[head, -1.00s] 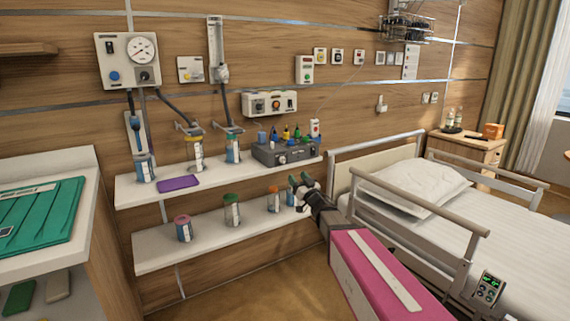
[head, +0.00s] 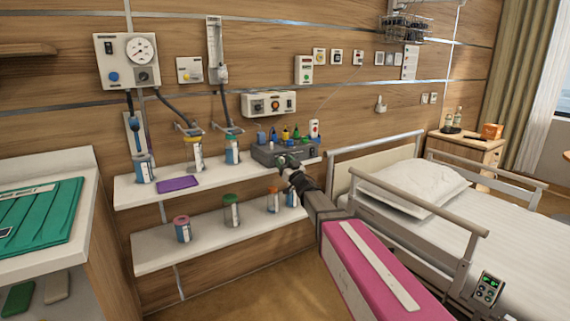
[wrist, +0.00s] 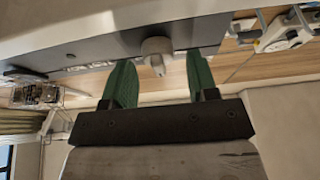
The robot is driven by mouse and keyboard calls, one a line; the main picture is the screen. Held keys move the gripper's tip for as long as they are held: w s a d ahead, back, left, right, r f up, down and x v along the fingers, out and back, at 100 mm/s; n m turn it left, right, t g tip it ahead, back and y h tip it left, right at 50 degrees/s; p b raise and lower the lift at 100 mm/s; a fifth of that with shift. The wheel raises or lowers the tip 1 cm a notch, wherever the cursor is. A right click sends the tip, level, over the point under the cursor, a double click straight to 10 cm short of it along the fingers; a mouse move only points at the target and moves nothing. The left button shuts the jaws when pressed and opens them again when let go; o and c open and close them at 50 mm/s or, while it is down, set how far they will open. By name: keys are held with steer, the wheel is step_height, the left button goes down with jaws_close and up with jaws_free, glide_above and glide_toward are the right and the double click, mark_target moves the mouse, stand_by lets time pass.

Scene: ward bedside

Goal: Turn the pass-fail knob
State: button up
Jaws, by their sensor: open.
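A dark grey box (head: 262,153) sits at the right end of the upper wall shelf (head: 225,178). In the wrist view its front panel (wrist: 92,50) carries a pale round knob (wrist: 157,50) with a narrow raised tip. I cannot read any label by it. My gripper (wrist: 158,84) is open, with one green finger on each side of the knob and a gap visible beside each. Whether the fingertips touch the panel I cannot tell. In the head view my gripper (head: 287,163) covers part of the box front and hides the knob.
Several coloured items stand on the box top. Capped jars, including a pink-lidded one (head: 182,228), stand on the lower shelf (head: 160,253). A purple pad (head: 178,184) lies on the upper shelf. The bed rail (head: 375,142) is close right of my arm.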

steer(key=c, duration=0.9)
steer(key=shift+o, duration=0.2)
steer(key=shift+n, duration=0.5)
steer(key=n+g+y, duration=0.1)
steer(key=n, duration=0.2)
steer(key=n+g+y, duration=0.1)
steer(key=n+g, duration=0.1)
steer(key=n, duration=0.1)
steer(key=shift+y, duration=0.3)
steer(key=shift+n+g+y, duration=0.25)
steer(key=shift+n+g, duration=0.3)
steer(key=shift+n, duration=0.85)
steer(key=shift+n+g+y, duration=0.25)
steer(key=shift+n+g, duration=0.3)
steer(key=shift+n, duration=0.85)
steer(key=shift+s, duration=0.1)
